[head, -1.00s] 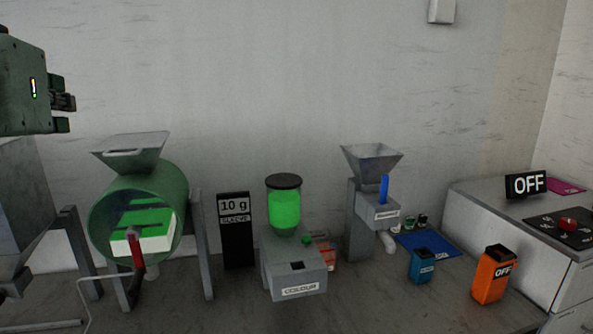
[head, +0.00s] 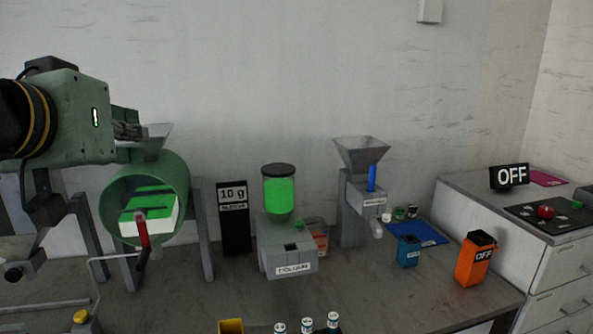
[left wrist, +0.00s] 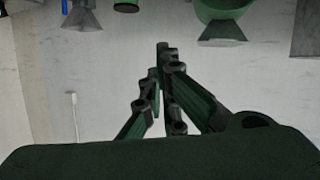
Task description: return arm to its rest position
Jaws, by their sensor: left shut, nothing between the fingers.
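My left gripper (head: 130,130) is at the upper left of the head view, in front of the green drum machine's hopper and above the drum. Its fingers are shut and hold nothing. In the left wrist view the closed fingers (left wrist: 163,60) point at the bare wall, with machines upside down along the top edge. My right gripper is in neither view now.
A green drum (head: 180,185), a "10 g" sign (head: 235,230), a colour dispenser (head: 290,260), a grey hopper machine (head: 355,215), a blue bin (head: 408,252) and an orange bin (head: 476,262) stand along the bench. A grey cabinet (head: 470,205) is right. Bottle tops (head: 307,325) show at the bottom.

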